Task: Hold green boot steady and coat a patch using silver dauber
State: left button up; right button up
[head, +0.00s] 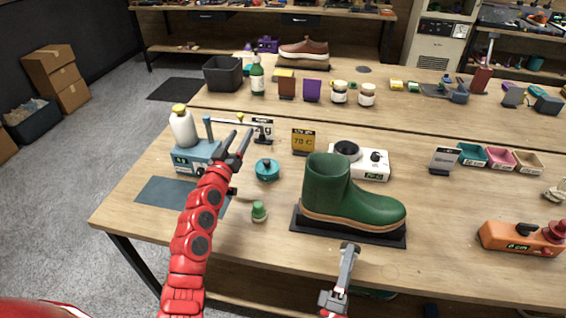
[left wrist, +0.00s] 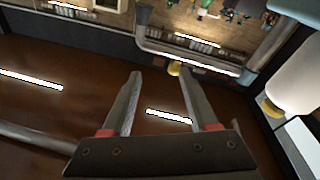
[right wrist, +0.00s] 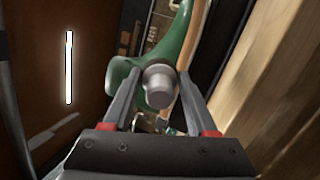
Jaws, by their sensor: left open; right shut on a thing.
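The green boot (head: 345,196) stands upright on a black mat (head: 398,238), toe to the right. It also shows close up in the right wrist view (right wrist: 180,42). My right gripper (head: 348,250) is low at the table's front edge, just in front of the boot. It is shut on the silver dauber (right wrist: 158,86), whose round end shows between the fingers; in the head view I cannot clearly separate the dauber from the fingers. My left gripper (head: 241,142) is open and empty, raised over the table left of the boot, near a white bottle.
The white bottle (head: 183,127) stands on a blue-grey scale (head: 196,156). A teal round pot (head: 267,170) and small green-capped bottle (head: 259,211) stand left of the boot. A white device (head: 372,163) is behind it. An orange tool (head: 520,236) lies at right.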

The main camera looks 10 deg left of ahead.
pick_arm(q)
jog(key=d+r+m+g+h, duration=0.3)
jog(key=d+m+h, duration=0.1)
jog(key=d+h, duration=0.15)
jog(key=m+g+h, duration=0.6)
jog(key=m+g, duration=0.7)
send_near(327, 174)
jog(key=x, duration=1.1)
grip_shut()
jog(key=shift+c, duration=0.6)
grip_release()
